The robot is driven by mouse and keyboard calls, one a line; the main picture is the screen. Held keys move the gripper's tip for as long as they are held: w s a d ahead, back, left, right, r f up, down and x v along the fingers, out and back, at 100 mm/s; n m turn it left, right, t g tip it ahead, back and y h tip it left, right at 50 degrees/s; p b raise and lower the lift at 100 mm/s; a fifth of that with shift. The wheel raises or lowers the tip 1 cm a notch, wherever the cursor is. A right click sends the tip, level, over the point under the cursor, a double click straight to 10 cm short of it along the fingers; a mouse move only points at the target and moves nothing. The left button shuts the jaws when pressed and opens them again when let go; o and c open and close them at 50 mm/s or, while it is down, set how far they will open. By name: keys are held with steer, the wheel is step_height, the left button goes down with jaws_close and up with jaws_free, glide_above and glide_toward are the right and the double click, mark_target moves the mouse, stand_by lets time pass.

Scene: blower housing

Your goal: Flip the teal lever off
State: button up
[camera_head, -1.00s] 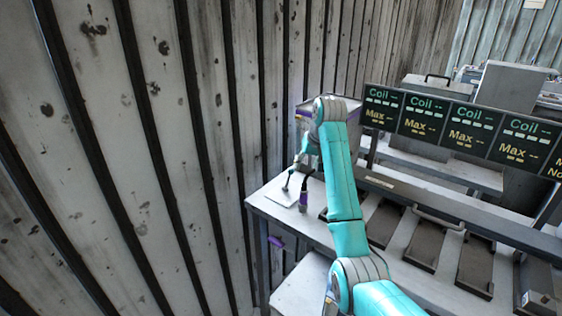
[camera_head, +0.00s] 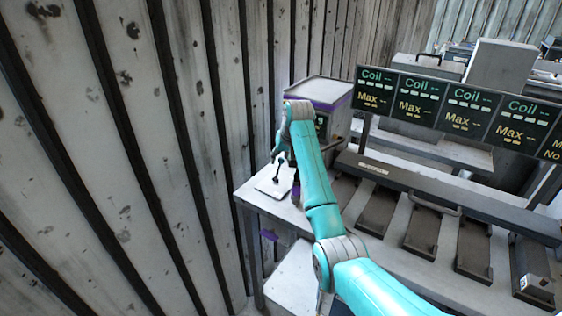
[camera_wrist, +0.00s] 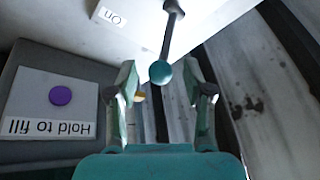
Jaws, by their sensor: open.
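The teal lever shows in the wrist view as a dark stem with a teal ball knob (camera_wrist: 160,72), rising from a pale plate with an upside-down "On" label (camera_wrist: 112,15). My gripper (camera_wrist: 163,88) is open, with one finger on each side of the knob; I cannot tell whether either touches it. In the head view, the lever's dark stem (camera_head: 277,172) stands on a light plate (camera_head: 273,187) at the table's left end. My gripper (camera_head: 281,155) is just above it, small and partly hidden by my arm.
A panel labelled "Hold to fill" with a purple button (camera_wrist: 60,96) lies left of the gripper in the wrist view. A grey box with purple trim (camera_head: 320,92) stands behind my arm. Display panels (camera_head: 420,105) are at right. The ribbed wall (camera_head: 150,150) is close on the left.

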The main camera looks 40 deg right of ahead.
steer(key=shift+x, duration=0.85)
jaws_close()
